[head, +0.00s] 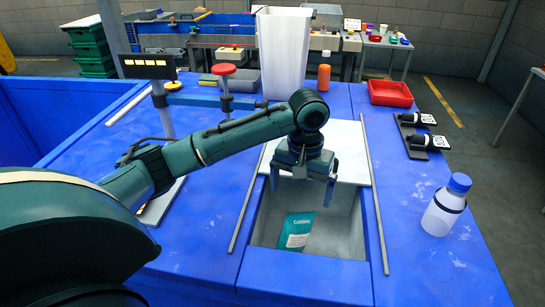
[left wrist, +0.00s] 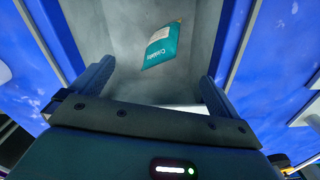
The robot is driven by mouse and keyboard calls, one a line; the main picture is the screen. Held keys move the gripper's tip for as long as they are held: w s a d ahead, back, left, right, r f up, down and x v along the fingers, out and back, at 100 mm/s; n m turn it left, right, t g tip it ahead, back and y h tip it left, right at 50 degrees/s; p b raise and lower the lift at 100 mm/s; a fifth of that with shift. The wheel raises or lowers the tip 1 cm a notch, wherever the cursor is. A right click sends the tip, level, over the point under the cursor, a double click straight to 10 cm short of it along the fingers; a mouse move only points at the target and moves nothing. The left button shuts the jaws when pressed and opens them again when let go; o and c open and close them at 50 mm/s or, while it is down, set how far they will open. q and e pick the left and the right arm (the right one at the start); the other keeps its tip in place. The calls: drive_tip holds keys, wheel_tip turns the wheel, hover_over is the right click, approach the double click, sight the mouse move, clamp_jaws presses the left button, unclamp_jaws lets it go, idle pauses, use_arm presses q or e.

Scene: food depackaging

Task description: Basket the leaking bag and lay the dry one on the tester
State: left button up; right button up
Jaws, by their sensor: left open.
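A teal and white bag (head: 297,231) lies on the floor of a grey sunken bin (head: 345,235) in the blue table. Whether it leaks cannot be seen. In the left wrist view the same bag (left wrist: 161,46) shows beyond the gripper, between the finger lines and apart from both. My left gripper (head: 303,190) is open and empty above the bin, pointing down, behind the bag in the head view. Its two fingers show in the left wrist view (left wrist: 152,88). A red-knobbed device (head: 225,75) stands at the back left. No second bag shows. My right gripper is out of view.
A red tray (head: 390,94), tall white container (head: 284,50) and orange bottle (head: 324,77) stand at the back. A blue-capped bottle (head: 444,208) and black devices (head: 425,137) are at right. Thin rails (head: 374,210) flank the bin. A large blue container (head: 60,115) is at left.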

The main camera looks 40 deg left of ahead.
use_arm(q)
wheel_tip(320, 180, up, 13)
drive_tip(key=shift+f, duration=0.15)
idle(0.6)
